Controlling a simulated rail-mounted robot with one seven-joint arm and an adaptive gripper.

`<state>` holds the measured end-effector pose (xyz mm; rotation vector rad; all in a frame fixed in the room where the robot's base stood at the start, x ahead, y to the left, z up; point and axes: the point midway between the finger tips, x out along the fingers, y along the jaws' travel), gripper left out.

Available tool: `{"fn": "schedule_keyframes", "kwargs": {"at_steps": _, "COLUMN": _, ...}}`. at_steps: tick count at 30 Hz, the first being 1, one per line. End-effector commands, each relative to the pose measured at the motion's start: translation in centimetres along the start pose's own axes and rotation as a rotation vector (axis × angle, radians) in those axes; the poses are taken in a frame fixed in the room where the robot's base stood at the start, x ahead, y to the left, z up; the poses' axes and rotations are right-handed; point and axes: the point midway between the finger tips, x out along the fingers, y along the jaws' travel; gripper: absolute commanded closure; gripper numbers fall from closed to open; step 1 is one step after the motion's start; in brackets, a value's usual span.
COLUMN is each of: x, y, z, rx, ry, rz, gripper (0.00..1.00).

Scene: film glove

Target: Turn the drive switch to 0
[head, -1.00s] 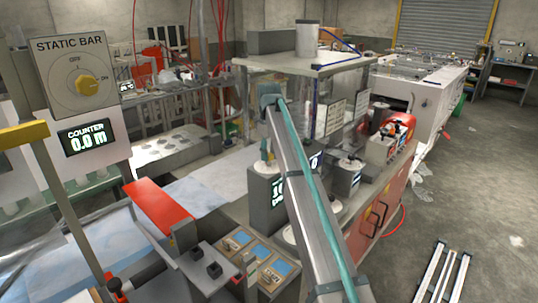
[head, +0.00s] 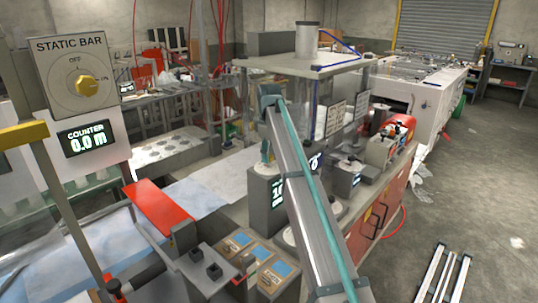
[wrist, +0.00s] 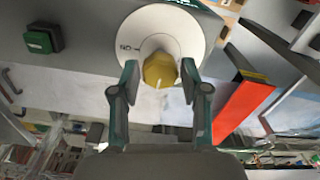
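In the wrist view a yellow knob (wrist: 159,70) sits on a round white dial (wrist: 160,24) with a dark ON mark, which appears upside down beside the knob. I take this to be the drive switch. A pale pointer line on the knob faces down in the picture. My gripper (wrist: 160,80) has one finger on each side of the knob, with narrow gaps and no clear grip. In the head view my arm hides this knob and most of my gripper.
A green push button (wrist: 40,39) is beside the dial. An orange-red block (wrist: 240,108) is close on the right. In the head view another yellow knob (head: 87,86) is on the STATIC BAR panel (head: 72,60). The counter display (head: 86,140) reads 0.0 m. Floor at right is mostly clear.

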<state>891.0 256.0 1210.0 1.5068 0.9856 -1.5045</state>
Motion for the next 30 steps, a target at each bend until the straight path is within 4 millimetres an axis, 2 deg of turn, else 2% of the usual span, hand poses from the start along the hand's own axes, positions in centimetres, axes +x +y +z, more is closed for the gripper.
{"fn": "schedule_keyframes", "kwargs": {"at_steps": 1, "x": 0.0, "y": 0.0, "z": 0.0, "rx": 0.0, "ry": 0.0, "rz": 0.0, "gripper": 0.42}}
{"fn": "schedule_keyframes", "kwargs": {"at_steps": 2, "x": 0.0, "y": 0.0, "z": 0.0, "rx": 0.0, "ry": 0.0, "rz": 0.0, "gripper": 0.37}}
{"fn": "schedule_keyframes", "kwargs": {"at_steps": 11, "x": 0.0, "y": 0.0, "z": 0.0, "rx": 0.002, "ry": -0.001, "rz": 0.0, "gripper": 0.36}}
{"fn": "schedule_keyframes", "kwargs": {"at_steps": 16, "x": -0.9, "y": 0.1, "z": 0.0, "rx": 0.002, "ry": 0.0, "rz": 0.0, "gripper": 0.36}}
{"fn": "schedule_keyframes", "kwargs": {"at_steps": 20, "x": -2.9, "y": 0.1, "z": -0.1, "rx": 0.002, "ry": 0.001, "rz": 0.001, "gripper": 0.36}}
{"fn": "schedule_keyframes", "kwargs": {"at_steps": 30, "x": -9.2, "y": 0.1, "z": -0.1, "rx": 0.001, "ry": 0.001, "rz": 0.001, "gripper": 0.36}}
